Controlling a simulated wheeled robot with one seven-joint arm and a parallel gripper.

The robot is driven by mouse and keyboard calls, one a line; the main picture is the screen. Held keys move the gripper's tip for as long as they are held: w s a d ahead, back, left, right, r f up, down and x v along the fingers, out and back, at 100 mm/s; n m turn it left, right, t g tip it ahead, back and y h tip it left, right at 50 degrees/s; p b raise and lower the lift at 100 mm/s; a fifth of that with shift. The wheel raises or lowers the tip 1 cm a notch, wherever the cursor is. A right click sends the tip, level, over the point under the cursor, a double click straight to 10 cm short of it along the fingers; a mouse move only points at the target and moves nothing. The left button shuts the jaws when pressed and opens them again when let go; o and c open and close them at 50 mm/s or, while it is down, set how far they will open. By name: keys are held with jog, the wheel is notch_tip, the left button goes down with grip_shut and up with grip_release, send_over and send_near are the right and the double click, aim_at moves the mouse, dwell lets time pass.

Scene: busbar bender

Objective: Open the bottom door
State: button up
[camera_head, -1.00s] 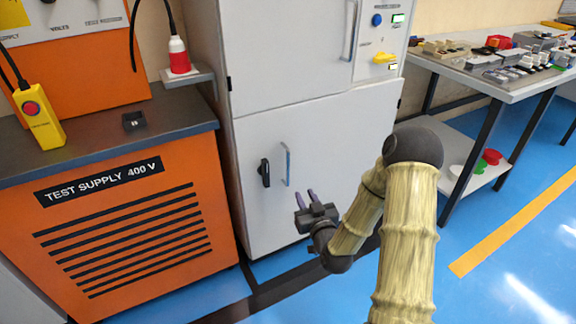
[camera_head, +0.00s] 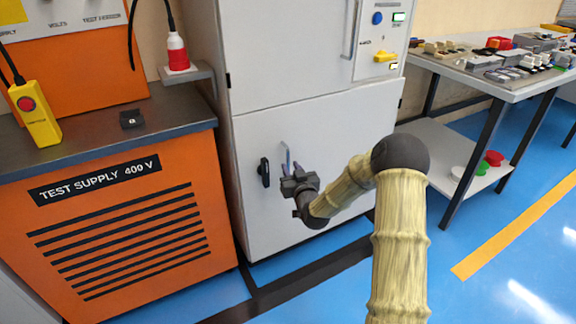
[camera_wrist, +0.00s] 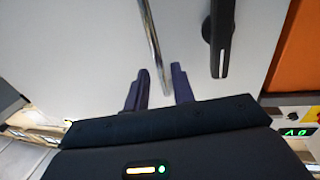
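The bottom door (camera_head: 345,140) of the pale grey cabinet looks shut. It carries a vertical metal bar handle (camera_head: 284,156), with a black latch handle (camera_head: 264,172) to its left. My gripper (camera_head: 291,168) is at the lower part of the bar handle and hides some of it. In the wrist view, my gripper (camera_wrist: 160,70) is open, and the bar handle (camera_wrist: 152,38) runs down between its two fingers with a gap on each side. The black latch handle (camera_wrist: 221,38) stands outside the fingers, to the right.
The upper door (camera_head: 285,50) has its own long handle (camera_head: 352,28), beside a control panel (camera_head: 385,45). An orange test supply unit (camera_head: 130,220) stands close on the left. A workbench (camera_head: 510,90) with parts is at right. Blue floor (camera_head: 480,220) is free in front.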

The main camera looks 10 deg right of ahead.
aim_at(288, 163)
jog(key=shift+w+a+b, duration=0.15)
jog(key=shift+w+b, duration=0.05)
jog(key=shift+w, duration=0.75)
jog(key=shift+w+a+b, duration=0.1)
jog(key=shift+w+b, duration=0.05)
jog(key=shift+w, duration=0.8)
grip_shut()
jog(key=shift+s, duration=0.1)
